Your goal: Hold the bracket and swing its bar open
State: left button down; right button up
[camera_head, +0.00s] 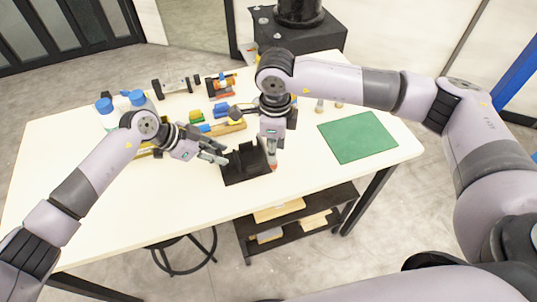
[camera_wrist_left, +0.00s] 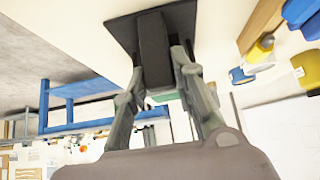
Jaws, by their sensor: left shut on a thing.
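The black bracket (camera_head: 240,175) stands on the table near its front edge, with a flat base plate and an upright part. My left gripper (camera_head: 224,156) reaches it from the left. In the left wrist view, the fingers of my left gripper (camera_wrist_left: 157,64) lie on both sides of a black block of the bracket (camera_wrist_left: 152,30) and are shut on it. My right gripper (camera_head: 271,160) points down at the right side of the bracket, close to it. Its fingertips are small and partly hidden, so its opening and any contact with the bar are unclear.
A green mat (camera_head: 358,137) lies on the right of the table (camera_head: 100,210). Behind the bracket are a wooden block with blue and green parts, blue-capped bottles (camera_head: 106,112) and black-ended tools (camera_head: 176,86). The front left of the table is clear.

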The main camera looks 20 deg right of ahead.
aim_at(266, 149)
jog(key=shift+f, duration=2.45)
jog(key=shift+c, duration=0.5)
grip_shut()
